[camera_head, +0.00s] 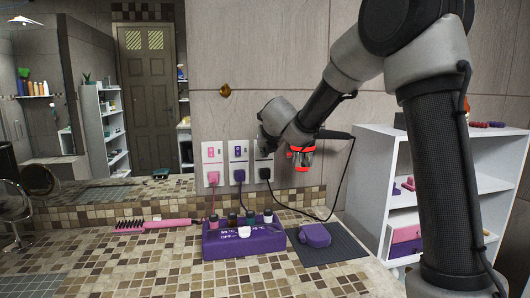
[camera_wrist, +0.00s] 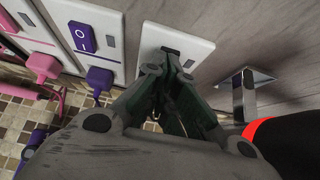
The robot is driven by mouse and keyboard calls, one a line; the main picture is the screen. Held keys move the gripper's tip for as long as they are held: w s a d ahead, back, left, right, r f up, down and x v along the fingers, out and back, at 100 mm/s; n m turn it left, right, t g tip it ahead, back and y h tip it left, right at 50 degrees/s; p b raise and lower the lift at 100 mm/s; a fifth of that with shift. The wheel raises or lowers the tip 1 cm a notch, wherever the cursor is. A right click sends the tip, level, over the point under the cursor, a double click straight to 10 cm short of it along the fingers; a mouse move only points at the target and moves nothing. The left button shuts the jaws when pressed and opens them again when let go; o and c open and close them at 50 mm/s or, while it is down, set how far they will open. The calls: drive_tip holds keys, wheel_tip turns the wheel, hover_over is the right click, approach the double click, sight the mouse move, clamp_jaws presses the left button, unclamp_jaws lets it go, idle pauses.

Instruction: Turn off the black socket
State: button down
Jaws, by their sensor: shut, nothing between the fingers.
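The black socket's white plate (camera_head: 258,180) is the right one of three on the wall, with a black plug (camera_head: 265,173) in its lower part. My gripper (camera_head: 263,148) is in front of the plate's upper part and hides the switch there. In the wrist view the white plate (camera_wrist: 200,54) stands ahead of my gripper (camera_wrist: 172,68). The fingers are shut and empty, pointing at the plate. A dark piece of the plate (camera_wrist: 172,52) shows just past the fingertips. I cannot tell whether they touch it, or the switch's position.
The purple socket (camera_head: 238,152) and pink socket (camera_head: 211,152) are close to the left, with plugs in. Below are a purple box with bottles (camera_head: 222,245), a purple object (camera_head: 315,235) on a dark mat and a pink brush (camera_head: 150,224). White shelves (camera_head: 372,165) stand at right.

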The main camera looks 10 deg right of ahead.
drive_tip(key=shift+r, duration=0.75)
drive_tip(key=shift+s, duration=0.1)
